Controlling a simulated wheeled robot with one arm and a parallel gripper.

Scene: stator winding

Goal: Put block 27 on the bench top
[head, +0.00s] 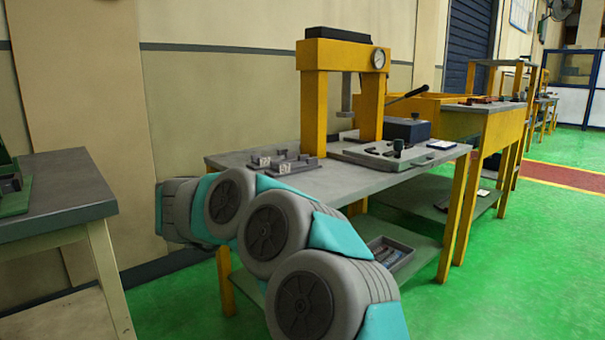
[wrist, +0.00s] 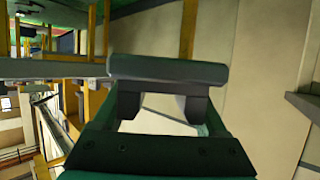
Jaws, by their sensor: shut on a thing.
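My gripper (wrist: 163,101) shows in the wrist view, its two dark fingers shut on a dark grey-green bar-shaped block (wrist: 168,70). The block lies across the fingertips, held in the air. No number is readable on it, so I cannot tell if it is block 27. In the head view my gripper and the held block are hidden behind my arm. The bench top (head: 350,187) is a grey slab on yellow legs, beyond my arm. Two small grey pieces with white labels (head: 261,161) sit at its left; the labels are too small to read.
A yellow press (head: 313,100) with a gauge stands on the bench, with a grey plate (head: 385,156) and a dark box (head: 408,129) at the right. A tray (head: 392,254) lies on the lower shelf. Another table (head: 58,190) stands at left. The bench's front middle is clear.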

